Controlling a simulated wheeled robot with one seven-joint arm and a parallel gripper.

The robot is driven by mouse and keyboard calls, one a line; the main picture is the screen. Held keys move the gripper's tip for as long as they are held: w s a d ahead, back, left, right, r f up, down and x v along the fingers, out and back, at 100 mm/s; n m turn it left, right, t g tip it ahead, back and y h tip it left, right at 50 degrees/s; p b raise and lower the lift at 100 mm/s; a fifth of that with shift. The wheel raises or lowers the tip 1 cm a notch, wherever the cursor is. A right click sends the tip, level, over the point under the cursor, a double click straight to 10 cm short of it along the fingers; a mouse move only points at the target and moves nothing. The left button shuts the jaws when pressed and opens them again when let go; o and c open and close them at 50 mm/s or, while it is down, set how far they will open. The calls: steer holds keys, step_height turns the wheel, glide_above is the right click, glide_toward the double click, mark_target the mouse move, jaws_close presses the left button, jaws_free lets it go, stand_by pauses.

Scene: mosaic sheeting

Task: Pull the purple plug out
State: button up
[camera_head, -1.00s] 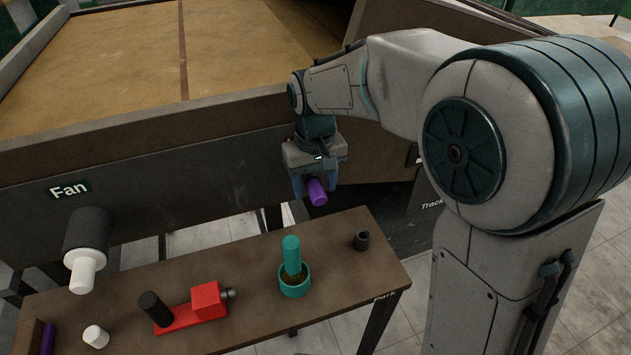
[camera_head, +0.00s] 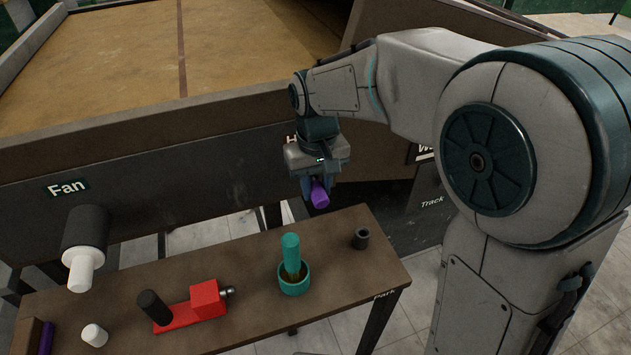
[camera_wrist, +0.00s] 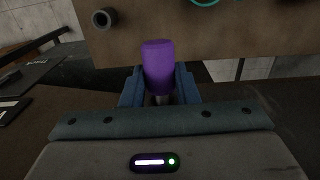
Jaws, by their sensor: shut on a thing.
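The purple plug (camera_head: 320,194) is a short cylinder at the front of the dark panel, above and behind the brown bench. My gripper (camera_head: 311,188) is shut on it. In the wrist view the purple plug (camera_wrist: 157,66) stands between the two blue fingers of my gripper (camera_wrist: 160,88), with a narrow greyish part below it. Whether its inner end is still seated in a socket is hidden by my gripper.
The bench (camera_head: 215,262) holds a teal cup with a teal rod (camera_head: 291,258), a small dark ring (camera_head: 361,239), a red block tool (camera_head: 190,308) and a white cap (camera_head: 94,335). A black cylinder with a white end (camera_head: 84,245) juts from the panel under the Fan label.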

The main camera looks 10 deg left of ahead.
steer(key=s+d+b, duration=0.1)
steer(key=s+d, duration=0.1)
steer(key=s, duration=0.3)
steer(key=shift+s+d, duration=0.25)
steer(key=shift+d, duration=0.1)
stand_by(0.8)
step_height(320, 180, up, 8)
steer(key=p, duration=0.6)
stand_by(0.9)
